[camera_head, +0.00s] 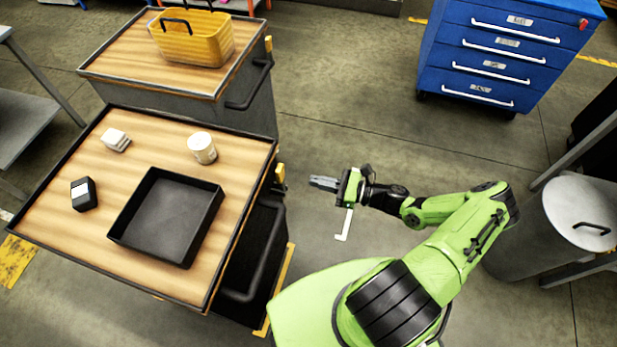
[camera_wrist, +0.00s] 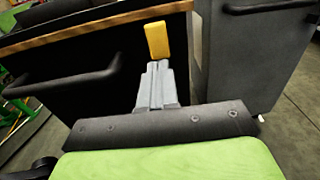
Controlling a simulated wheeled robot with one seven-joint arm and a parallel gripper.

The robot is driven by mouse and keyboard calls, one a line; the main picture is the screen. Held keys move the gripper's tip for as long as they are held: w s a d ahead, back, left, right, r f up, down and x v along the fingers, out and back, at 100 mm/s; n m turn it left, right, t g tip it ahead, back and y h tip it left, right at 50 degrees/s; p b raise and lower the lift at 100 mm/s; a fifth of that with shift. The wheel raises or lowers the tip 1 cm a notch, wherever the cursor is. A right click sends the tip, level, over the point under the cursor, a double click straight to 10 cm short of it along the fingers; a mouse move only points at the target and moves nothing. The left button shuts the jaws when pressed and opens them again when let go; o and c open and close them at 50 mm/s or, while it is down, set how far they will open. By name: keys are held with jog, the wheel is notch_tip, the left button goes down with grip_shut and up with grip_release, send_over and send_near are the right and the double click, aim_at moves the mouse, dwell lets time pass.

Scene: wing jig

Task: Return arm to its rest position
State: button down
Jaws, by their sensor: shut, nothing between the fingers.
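My green arm reaches left from the lower right in the head view. My gripper (camera_head: 312,182) is shut and empty, over the floor just right of the near wooden-topped cart (camera_head: 140,275). In the wrist view its grey fingers (camera_wrist: 157,68) are together and point toward the cart's dark side and a yellow block (camera_wrist: 158,40) on it. I cannot tell from the views how large the gap to the cart is.
The near cart bears a black tray (camera_head: 124,236), a white jar (camera_head: 202,148), a small white stack (camera_head: 115,140) and a dark device (camera_head: 84,194). Behind it is a cart with a yellow basket (camera_head: 192,44). A blue drawer cabinet (camera_head: 506,50) and a grey drum (camera_head: 560,235) stand right. Mid floor is clear.

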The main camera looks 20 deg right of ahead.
jog(key=v, duration=0.6)
jog(key=shift+s, duration=0.2)
jog(key=shift+d+f, duration=0.1)
jog(key=shift+d, duration=0.05)
jog(key=s+a+r+n+g+h, duration=0.2)
jog(key=r+n+g+h, duration=0.3)
jog(key=r+n, duration=0.4)
jog(key=s+a+r+n+g+h, duration=0.2)
jog(key=a+r+n+g+h, duration=0.1)
jog(key=r+n+g+h, duration=0.45)
jog(key=s+a+r+n+t+h, duration=0.2)
jog(key=s+r+n+t, duration=0.6)
jog(key=s+r, duration=0.4)
notch_tip(320, 180, up, 3)
jog(key=shift+a, duration=0.85)
jog(key=shift+n, duration=0.25)
